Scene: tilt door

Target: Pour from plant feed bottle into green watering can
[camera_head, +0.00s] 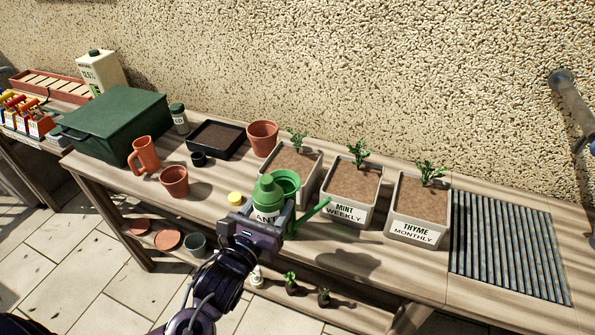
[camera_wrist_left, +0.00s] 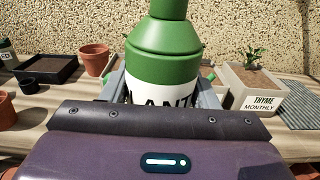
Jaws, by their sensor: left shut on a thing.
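The plant feed bottle (camera_head: 268,194) is green with a white label, partly readable as "ANT". My left gripper (camera_head: 262,224) is shut on it and holds it roughly upright. In the left wrist view the bottle (camera_wrist_left: 165,60) fills the middle, with the gripper's fingers on both sides of its label. The green watering can (camera_head: 287,181) is behind the bottle in the head view, its open top showing and its spout (camera_head: 315,211) pointing right. Its lower body is hidden by the bottle and gripper. A yellow cap (camera_head: 236,198) lies on the bench left of the bottle.
Planters marked mint (camera_head: 347,211) and thyme (camera_head: 415,232) stand right of the can, with another planter (camera_head: 293,160) behind it. A terracotta pot (camera_head: 174,181), orange jug (camera_head: 145,154) and green box (camera_head: 115,122) stand left. A ribbed grey panel (camera_head: 508,245) lies far right.

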